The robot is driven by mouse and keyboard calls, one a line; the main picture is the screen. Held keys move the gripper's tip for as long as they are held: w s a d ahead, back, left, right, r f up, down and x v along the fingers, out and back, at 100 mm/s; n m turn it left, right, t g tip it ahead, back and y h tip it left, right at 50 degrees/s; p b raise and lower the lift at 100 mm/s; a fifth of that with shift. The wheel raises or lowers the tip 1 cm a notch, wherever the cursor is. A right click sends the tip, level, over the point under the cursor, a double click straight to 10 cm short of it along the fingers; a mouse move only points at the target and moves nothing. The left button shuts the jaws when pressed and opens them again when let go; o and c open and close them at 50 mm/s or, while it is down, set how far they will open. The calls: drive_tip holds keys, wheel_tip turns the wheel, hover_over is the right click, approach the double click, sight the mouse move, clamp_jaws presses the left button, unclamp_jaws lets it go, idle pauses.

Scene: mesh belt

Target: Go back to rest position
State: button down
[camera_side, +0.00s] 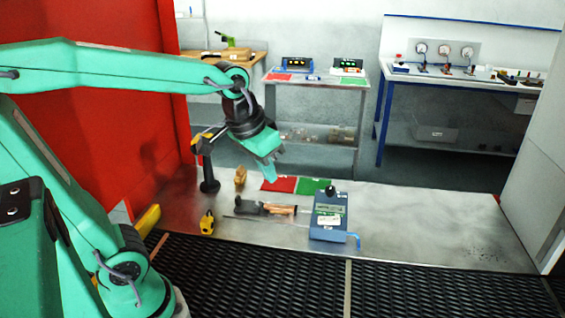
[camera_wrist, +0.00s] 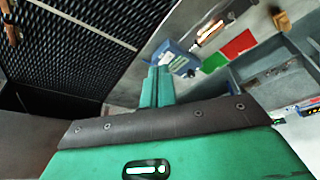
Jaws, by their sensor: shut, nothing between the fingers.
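My gripper (camera_side: 273,181) is green and hangs above the far edge of the grey metal table (camera_side: 420,225) in the side view. Its fingers are together with nothing visible between them. The fingers also show in the wrist view (camera_wrist: 158,72), side by side and closed. My gripper is clear of the blue box (camera_side: 328,217), which stands to its lower right on the table. The blue box also appears beyond the fingertips in the wrist view (camera_wrist: 167,52). In the side view the fingertips overlap the red pad (camera_side: 279,184) or sit just above it; the height is hard to tell.
A green pad (camera_side: 313,187) lies beside the red one. A dark stand (camera_side: 208,170), a small tan block (camera_side: 240,177), a yellow-black item (camera_side: 207,222) and a tool (camera_side: 265,208) are on the left. The table's right side is clear. Dark mesh (camera_side: 420,285) runs along the front.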

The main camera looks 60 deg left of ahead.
drive_tip(key=s+m+t, duration=0.1)
drive_tip(key=s, duration=0.6)
drive_tip(key=shift+s+d+f+t, duration=0.25)
drive_tip(key=shift+s+f+t, duration=0.05)
drive_tip(key=shift+s+f, duration=0.1)
